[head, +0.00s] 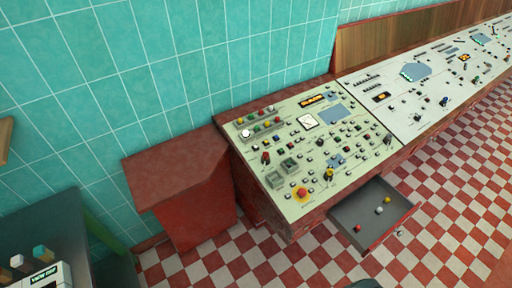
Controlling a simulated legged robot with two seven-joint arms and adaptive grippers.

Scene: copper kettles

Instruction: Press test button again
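A slanted pale green control panel (292,211) fills the middle of the head view, covered with small buttons, knobs and switches. A large red button on a yellow base (301,193) sits at its near left corner. A round white button (245,133) is at the far left, below a row of coloured lamps (262,125). The labels are too small to read, so I cannot tell which is the test button. Neither of my grippers shows. A dark shape cut off at the bottom edge is too little visible to name.
An open grey drawer (352,212) below the panel holds small red, white and yellow pieces. A red block-shaped stand (165,172) is left of the panel. A white console (430,100) adjoins it on the right. A device with a lit display (43,276) stands lower left. Checkered floor is clear in front.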

